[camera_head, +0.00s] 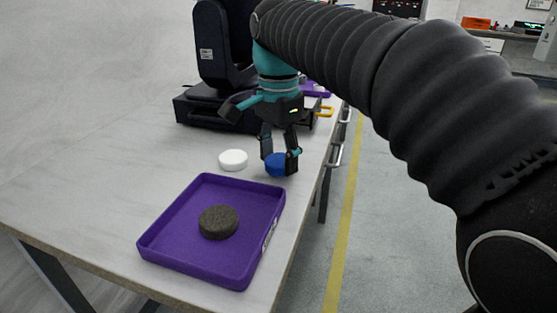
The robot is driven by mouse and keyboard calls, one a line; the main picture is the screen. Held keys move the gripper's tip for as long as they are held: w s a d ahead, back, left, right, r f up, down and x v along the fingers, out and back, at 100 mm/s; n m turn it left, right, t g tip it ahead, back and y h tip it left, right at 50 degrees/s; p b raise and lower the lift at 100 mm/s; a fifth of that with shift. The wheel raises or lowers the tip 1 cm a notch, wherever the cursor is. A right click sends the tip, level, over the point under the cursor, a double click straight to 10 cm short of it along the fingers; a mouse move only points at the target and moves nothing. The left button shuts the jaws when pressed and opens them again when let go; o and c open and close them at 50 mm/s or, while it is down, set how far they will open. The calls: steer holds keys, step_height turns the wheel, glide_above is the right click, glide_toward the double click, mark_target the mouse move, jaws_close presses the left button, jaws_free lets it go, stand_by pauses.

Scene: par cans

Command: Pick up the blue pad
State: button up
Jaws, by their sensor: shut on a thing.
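The blue pad (275,167) is a small round disc at the right side of the table, just beyond the purple tray. My gripper (280,164) points down over it with its fingers on either side and is shut on it. The fingers hide part of the pad. I cannot tell whether the pad rests on the table or is slightly above it.
A white pad (233,159) lies just left of my gripper. A purple tray (160,247) holding a dark grey pad (218,222) is nearer. A black stage light (222,60) stands behind. The table's (95,180) left part is clear.

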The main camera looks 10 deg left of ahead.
mark_target(280, 160)
step_height(280, 160, up, 3)
steer(key=shift+w+d+r+p, duration=0.1)
steer(key=shift+r+p, duration=0.1)
steer(key=shift+p, duration=0.15)
steer(key=w+d+r, duration=0.2)
steer(key=d+r, duration=0.1)
steer(key=d, duration=0.2)
steer(key=w+d+r+p, duration=0.1)
steer(key=d+r, duration=0.2)
steer(key=d, duration=0.2)
steer(key=shift+w+d+r, duration=0.15)
steer(key=shift+w+d, duration=0.25)
